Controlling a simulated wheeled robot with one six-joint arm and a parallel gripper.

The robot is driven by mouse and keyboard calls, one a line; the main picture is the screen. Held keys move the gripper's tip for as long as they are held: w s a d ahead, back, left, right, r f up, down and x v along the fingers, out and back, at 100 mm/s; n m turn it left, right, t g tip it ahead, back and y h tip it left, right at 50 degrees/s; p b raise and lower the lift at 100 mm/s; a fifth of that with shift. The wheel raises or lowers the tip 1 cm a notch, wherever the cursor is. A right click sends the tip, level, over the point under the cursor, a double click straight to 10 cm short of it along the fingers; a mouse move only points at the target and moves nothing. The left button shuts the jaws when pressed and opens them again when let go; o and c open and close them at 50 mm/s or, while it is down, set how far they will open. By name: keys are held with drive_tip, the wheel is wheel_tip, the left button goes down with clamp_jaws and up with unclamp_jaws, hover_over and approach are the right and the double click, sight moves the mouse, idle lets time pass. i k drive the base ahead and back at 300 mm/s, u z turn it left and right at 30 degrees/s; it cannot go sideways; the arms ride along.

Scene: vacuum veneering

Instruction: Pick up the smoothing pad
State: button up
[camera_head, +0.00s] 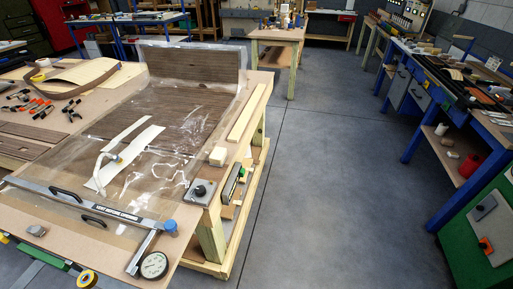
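I cannot tell for certain which item is the smoothing pad. A small cream block (217,156) lies near the right edge of the veneering table (258,98), just beyond a grey box with a black knob (201,192). A small grey item (36,230) lies at the table's front left and is too small to make out. Both lie apart from other things. My gripper is not in view.
A clear vacuum bag (200,100) with white strips (125,160) and a hose covers the tabletop. A metal clamping bar (85,205) and a round gauge (154,265) are at the front. Grey floor (330,180) is free on the right, up to a blue-legged workbench (415,130).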

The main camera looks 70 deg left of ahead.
sight(218, 157)
drive_tip(key=i, duration=1.45)
drive_tip(key=u, duration=4.25)
drive_tip(key=i, duration=1.7)
drive_tip(key=z, duration=0.05)
